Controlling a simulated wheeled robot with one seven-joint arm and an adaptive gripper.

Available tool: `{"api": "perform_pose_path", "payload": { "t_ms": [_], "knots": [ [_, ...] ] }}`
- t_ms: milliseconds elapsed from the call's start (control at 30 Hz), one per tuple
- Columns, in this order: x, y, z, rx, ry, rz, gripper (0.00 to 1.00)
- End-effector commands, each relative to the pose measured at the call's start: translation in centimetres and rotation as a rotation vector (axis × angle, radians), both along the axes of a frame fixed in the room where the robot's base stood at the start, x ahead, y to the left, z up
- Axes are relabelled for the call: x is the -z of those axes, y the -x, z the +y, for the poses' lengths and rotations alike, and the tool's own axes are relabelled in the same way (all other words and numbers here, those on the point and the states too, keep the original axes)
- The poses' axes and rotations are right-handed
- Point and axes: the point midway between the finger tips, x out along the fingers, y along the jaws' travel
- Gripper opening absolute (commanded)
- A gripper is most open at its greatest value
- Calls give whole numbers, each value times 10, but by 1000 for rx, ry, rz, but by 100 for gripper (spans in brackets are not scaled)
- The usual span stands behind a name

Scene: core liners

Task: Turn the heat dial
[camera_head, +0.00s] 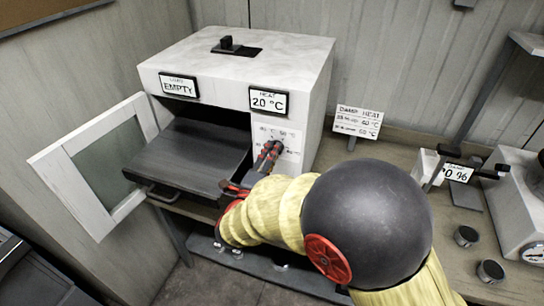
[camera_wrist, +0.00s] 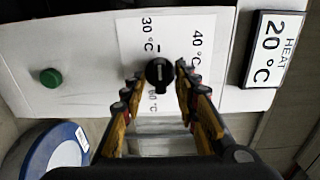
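The heat dial (camera_wrist: 158,73) is a small black knob with a pale mark, on a white panel printed with temperatures. In the wrist view 30 °C and 40 °C read clearly; a lower label is partly hidden. My gripper (camera_wrist: 159,77) is open, its two fingers on either side of the dial; I cannot tell whether they touch it. In the head view my gripper (camera_head: 269,154) points at the white dial panel (camera_head: 291,137) and covers most of the dial. The heat display (camera_head: 269,101) reads 20 °C, also in the wrist view (camera_wrist: 273,48).
The white oven (camera_head: 238,75) has its glazed door (camera_head: 103,160) open at left and a dark tray (camera_head: 185,150) sticking out. Its load display (camera_head: 179,86) reads EMPTY. A green button (camera_wrist: 51,77) sits near the dial. A card (camera_head: 359,121) and a scale (camera_head: 519,205) stand right.

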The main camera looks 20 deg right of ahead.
Motion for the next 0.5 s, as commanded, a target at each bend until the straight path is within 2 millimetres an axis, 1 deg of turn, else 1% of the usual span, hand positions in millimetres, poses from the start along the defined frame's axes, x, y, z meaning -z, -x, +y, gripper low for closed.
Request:
{"api": "perform_pose_path", "payload": {
  "t_ms": [133,500],
  "knots": [
    [0,0,0,0,0,0,30],
    [0,0,0,0,0,0,9]
  ]
}}
